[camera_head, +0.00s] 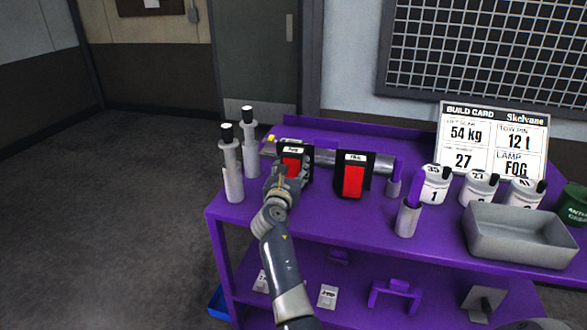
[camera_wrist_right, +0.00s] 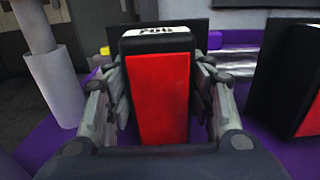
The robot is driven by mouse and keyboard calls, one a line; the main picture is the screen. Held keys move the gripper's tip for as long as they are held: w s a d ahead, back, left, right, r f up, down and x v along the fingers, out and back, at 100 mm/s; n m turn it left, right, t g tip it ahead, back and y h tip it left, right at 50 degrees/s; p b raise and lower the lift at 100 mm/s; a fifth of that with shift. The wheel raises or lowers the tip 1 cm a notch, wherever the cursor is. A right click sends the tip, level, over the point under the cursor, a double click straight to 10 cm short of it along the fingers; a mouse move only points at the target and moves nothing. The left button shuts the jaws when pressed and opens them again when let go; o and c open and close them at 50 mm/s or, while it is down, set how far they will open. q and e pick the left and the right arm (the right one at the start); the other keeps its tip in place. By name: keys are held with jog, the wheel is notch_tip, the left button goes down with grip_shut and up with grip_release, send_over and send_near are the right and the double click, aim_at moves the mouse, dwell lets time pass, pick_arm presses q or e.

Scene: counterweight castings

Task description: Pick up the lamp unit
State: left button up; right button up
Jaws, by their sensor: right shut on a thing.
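A lamp unit, a black block with a red face (camera_head: 292,164), stands on the purple bench at the left; its white top label reads FOG in the right wrist view (camera_wrist_right: 160,100). My right gripper (camera_head: 285,178) reaches it from the front, with one finger on each side. It is shut on this lamp unit, which is upright. I cannot tell whether its base touches the bench. A second black and red lamp unit (camera_head: 353,181) stands apart to the right, and part of it shows in the right wrist view (camera_wrist_right: 305,85). My left gripper is out of view.
Two grey posts with black tops (camera_head: 232,170) stand left of the held lamp. A silver bar (camera_head: 382,164) lies behind the lamps. White numbered weights (camera_head: 436,186), a grey bin (camera_head: 520,240) and a build card (camera_head: 492,140) reading LAMP FOG are on the right.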

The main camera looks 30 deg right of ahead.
aim_at(293, 158)
jog(key=shift+r, duration=0.45)
jog(key=r, duration=0.1)
jog(key=r+p, duration=0.1)
jog(key=shift+s+r, duration=0.35)
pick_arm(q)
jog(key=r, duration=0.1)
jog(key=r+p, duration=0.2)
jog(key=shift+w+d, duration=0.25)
pick_arm(e)
jog(key=s+a+r, duration=0.1)
jog(key=s+a, duration=0.1)
jog(key=s, duration=1.3)
jog(key=shift+a+r, duration=0.2)
jog(key=shift+a, duration=0.15)
jog(key=shift+f, duration=0.1)
